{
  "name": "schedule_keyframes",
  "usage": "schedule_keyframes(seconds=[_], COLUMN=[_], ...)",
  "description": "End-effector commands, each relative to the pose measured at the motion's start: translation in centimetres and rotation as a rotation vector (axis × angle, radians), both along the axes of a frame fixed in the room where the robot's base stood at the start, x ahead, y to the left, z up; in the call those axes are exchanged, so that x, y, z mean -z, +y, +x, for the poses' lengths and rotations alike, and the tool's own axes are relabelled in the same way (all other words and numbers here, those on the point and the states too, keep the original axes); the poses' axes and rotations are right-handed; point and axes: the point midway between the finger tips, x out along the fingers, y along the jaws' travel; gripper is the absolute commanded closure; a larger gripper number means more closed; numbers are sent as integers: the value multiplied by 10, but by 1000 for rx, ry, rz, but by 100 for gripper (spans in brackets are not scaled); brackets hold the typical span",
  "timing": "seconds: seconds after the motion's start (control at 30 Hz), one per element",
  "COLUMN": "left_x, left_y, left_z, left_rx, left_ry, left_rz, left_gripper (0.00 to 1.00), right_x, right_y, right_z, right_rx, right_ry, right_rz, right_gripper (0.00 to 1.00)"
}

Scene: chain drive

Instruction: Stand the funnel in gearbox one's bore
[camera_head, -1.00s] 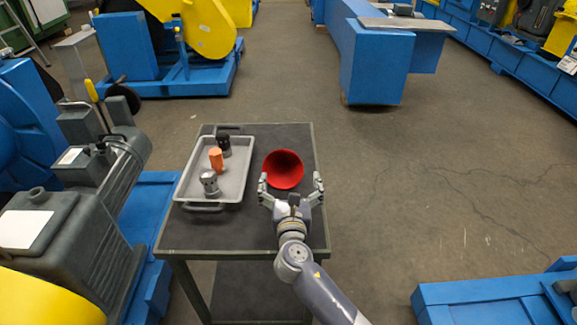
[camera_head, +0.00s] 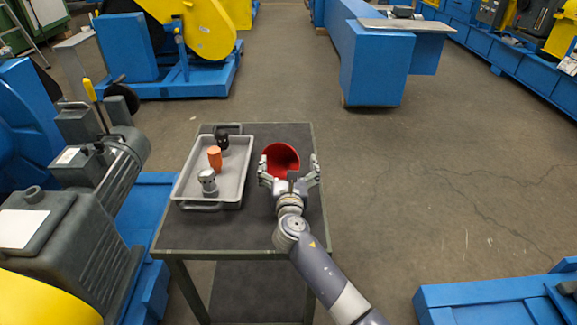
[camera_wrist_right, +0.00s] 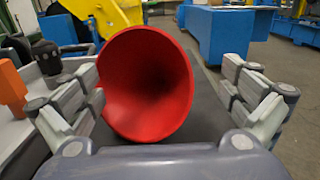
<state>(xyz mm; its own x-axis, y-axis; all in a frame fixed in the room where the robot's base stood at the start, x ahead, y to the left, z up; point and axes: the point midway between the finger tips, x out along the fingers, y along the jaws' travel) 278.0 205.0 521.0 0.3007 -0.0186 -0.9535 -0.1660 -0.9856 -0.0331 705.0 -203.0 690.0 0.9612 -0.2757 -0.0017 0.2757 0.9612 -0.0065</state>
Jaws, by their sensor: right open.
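The red funnel (camera_head: 281,159) is on the cart top, right of the tray, its wide mouth facing my right gripper. In the right wrist view the funnel (camera_wrist_right: 148,84) fills the middle. My right gripper (camera_head: 289,166) is open, with its fingers at the near side of the funnel. In the wrist view the left finger is close to the funnel's rim, and a gap shows on the right finger's side. Gearbox one is not clearly identifiable; a grey gear unit with a short round neck (camera_head: 34,194) stands at the left. My left gripper is not in view.
A grey tray (camera_head: 236,190) on the dark cart (camera_head: 245,232) holds an orange part (camera_head: 215,158), a grey metal part (camera_head: 208,181) and a black part (camera_head: 222,139). Blue machinery stands left and behind.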

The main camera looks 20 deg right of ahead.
Motion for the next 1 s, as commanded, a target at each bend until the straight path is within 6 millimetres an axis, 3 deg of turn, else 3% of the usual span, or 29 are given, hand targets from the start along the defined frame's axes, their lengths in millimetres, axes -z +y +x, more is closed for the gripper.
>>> schedule_keyframes(seconds=[0.07, 0.4, 0.5, 1.0], left_x=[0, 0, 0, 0], left_y=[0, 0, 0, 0], left_z=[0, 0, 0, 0], left_rx=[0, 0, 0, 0], left_ry=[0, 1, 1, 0], left_rz=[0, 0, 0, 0], left_gripper=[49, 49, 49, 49], right_x=[0, 0, 0, -3], right_y=[0, 0, 0, 0], right_z=[0, 0, 0, 0], right_rx=[0, 0, 0, 0], right_ry=[0, 0, 0, -1], right_rz=[0, 0, 0, 0], right_gripper=[5, 82, 100, 100])
